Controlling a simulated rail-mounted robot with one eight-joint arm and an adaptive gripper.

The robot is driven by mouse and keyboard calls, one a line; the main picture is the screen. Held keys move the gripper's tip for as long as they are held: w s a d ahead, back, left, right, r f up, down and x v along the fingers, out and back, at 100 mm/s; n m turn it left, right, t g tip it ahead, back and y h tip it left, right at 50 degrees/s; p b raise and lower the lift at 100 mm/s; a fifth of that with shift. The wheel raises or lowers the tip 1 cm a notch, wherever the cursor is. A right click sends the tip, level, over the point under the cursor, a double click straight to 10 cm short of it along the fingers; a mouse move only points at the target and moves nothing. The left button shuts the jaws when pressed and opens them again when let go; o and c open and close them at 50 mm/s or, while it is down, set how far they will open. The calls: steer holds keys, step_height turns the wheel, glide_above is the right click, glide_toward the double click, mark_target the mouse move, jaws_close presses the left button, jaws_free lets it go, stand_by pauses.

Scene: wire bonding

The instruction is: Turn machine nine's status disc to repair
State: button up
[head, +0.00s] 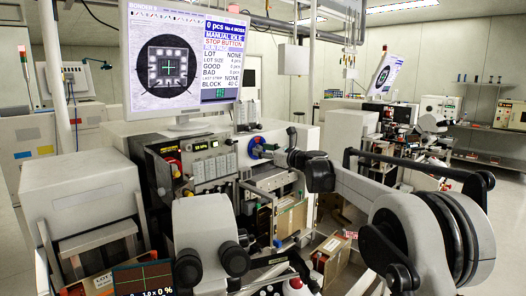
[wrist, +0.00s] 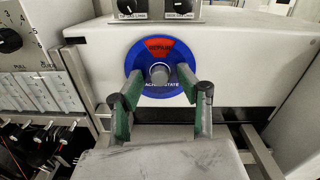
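The status disc (wrist: 178,54) is a round blue plate on a white machine front. A red-orange sector at its top carries dark lettering that seems to read "REPAIR". White lettering along its lower part is partly hidden by my fingers and seems to end in "STATE". A grey round knob (wrist: 159,74) stands out from its centre. My gripper (wrist: 160,77) is open, its two green fingers on either side of the knob with a visible gap on each side. In the head view the disc (head: 254,146) shows small, with my gripper (head: 270,151) in front of it.
A panel with two black knobs (wrist: 155,8) sits above the disc. A module with a black dial (wrist: 9,40) stands at left, with cables below it. In the head view a monitor (head: 180,65) stands on the machine and a microscope (head: 205,240) is in front.

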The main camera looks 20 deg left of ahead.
steer(key=v, duration=1.2)
stand_by(0.3)
